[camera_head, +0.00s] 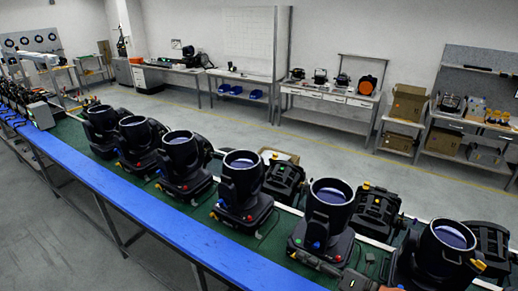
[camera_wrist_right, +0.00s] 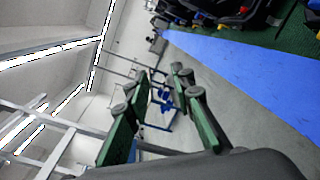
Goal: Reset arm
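Several black par cans with round glassy lenses stand in a row on the green conveyor in the head view, among them one at the front centre (camera_head: 327,215), one beside it (camera_head: 241,185) and one at the right (camera_head: 450,245). My right gripper (camera_wrist_right: 162,82) shows in the right wrist view with its two green-and-grey fingers apart and nothing between them. Floor and distant benches show through the gap. In the head view only a dark part at the bottom edge may belong to it. My left gripper is not in view.
A blue strip (camera_head: 150,215) runs along the near side of the green conveyor and also shows in the right wrist view (camera_wrist_right: 240,85). Workbenches (camera_head: 325,102) with tools stand along the back wall. Grey floor between them and the conveyor is clear.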

